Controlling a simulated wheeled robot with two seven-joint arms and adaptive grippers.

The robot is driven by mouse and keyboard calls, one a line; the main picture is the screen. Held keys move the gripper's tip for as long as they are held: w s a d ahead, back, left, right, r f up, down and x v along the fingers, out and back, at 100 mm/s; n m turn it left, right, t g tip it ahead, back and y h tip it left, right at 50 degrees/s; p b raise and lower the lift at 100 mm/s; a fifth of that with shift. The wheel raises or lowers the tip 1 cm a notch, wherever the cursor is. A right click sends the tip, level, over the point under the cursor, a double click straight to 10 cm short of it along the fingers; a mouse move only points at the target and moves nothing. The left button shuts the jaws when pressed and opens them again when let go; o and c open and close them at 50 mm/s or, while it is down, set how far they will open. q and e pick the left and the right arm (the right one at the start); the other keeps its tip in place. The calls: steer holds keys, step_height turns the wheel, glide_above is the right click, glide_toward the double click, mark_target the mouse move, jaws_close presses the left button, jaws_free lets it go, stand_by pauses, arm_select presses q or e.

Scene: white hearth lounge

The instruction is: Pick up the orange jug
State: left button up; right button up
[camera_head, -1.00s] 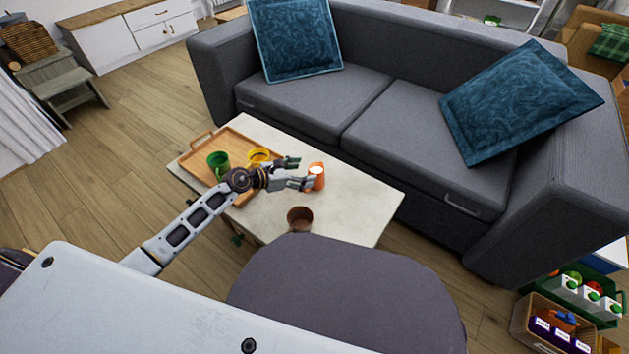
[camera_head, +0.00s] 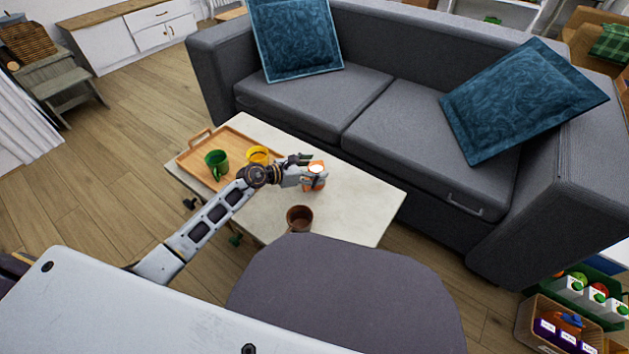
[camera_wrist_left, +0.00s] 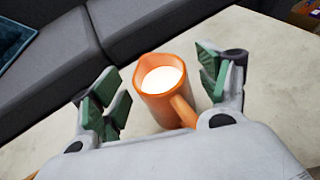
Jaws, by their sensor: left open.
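The orange jug (camera_head: 316,176) stands upright on the pale coffee table (camera_head: 355,205), holding something white. My left gripper (camera_head: 309,172) is at the jug, its fingers on either side. In the left wrist view, the jug (camera_wrist_left: 163,92) sits between the open green-padded fingers of my left gripper (camera_wrist_left: 163,85), with its handle toward the palm. A gap shows between the jug and the fingers on both sides. The jug's lower part is partly hidden by the gripper. My right gripper is not in view.
A wooden tray (camera_head: 232,137) with a green mug (camera_head: 217,163) and a yellow cup (camera_head: 257,155) is left of the jug. A brown cup (camera_head: 299,218) stands nearer me. The grey sofa (camera_head: 330,100) lies behind the table. The table's right part is clear.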

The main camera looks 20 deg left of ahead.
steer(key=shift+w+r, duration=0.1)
arm_select(q)
steer(key=c, duration=1.4)
steer(key=shift+o, duration=0.2)
steer(key=shift+r, duration=0.1)
steer(key=shift+r+p, duration=0.65)
steer(key=shift+r, duration=0.35)
step_height(320, 180, up, 8)
steer(key=p, duration=0.3)
steer(key=shift+p, duration=0.35)
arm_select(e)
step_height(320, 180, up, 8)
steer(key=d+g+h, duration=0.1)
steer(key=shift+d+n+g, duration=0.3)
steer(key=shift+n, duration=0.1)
